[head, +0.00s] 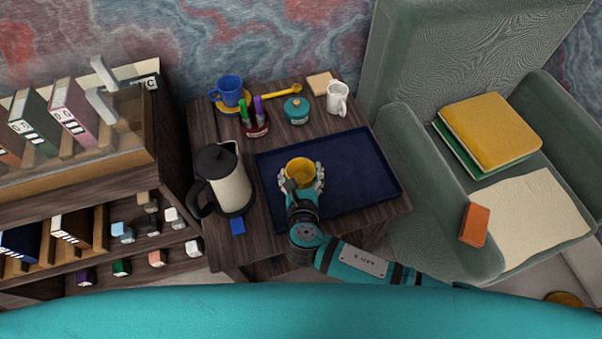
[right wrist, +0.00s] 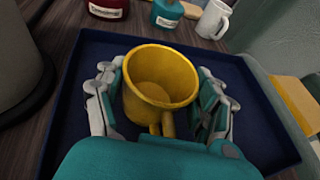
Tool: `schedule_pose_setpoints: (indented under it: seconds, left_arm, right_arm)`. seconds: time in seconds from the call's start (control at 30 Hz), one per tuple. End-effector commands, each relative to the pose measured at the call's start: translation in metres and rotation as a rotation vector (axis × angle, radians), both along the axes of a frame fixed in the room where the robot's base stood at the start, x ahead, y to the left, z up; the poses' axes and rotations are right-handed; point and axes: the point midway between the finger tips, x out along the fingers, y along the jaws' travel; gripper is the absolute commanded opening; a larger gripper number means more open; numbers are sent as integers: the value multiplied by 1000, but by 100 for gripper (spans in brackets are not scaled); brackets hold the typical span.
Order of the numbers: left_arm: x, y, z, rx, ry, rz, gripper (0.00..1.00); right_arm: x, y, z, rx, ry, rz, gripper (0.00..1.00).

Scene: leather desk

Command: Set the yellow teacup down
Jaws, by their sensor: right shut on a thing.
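The yellow teacup (head: 300,171) is upright over the left part of the dark blue tray (head: 352,178) in the head view. My right gripper (head: 302,184) is shut on it, with a finger on each side of the cup. In the right wrist view the teacup (right wrist: 160,80) sits between the two fingers of the right gripper (right wrist: 162,105), its handle toward the palm. The tray (right wrist: 262,135) lies beneath it. Whether the cup's base touches the tray is hidden. My left gripper is not in view.
A cream and black jug (head: 232,183) stands left of the tray, with a blue block (head: 238,227) near it. Behind are a blue cup (head: 229,91), a pen holder (head: 256,124), a teal pot (head: 297,111) and a white mug (head: 337,98). The tray's right half is clear.

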Motion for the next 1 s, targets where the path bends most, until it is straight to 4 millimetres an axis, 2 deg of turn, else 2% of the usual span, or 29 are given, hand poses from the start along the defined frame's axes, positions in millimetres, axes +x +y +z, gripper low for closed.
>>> schedule_pose_setpoints:
  seconds: [0.03,0.2,0.53,0.67,1.0]
  left_arm:
    - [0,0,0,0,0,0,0]
    - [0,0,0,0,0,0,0]
    - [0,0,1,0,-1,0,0]
    - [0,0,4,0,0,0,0]
    - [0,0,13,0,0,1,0]
  right_arm:
    - [0,0,-1,0,1,0,73]
    - [0,0,-1,0,1,0,94]
    - [-1,0,3,0,0,1,94]
    - [-17,0,8,2,3,1,94]
    - [-83,-3,36,1,4,0,94]
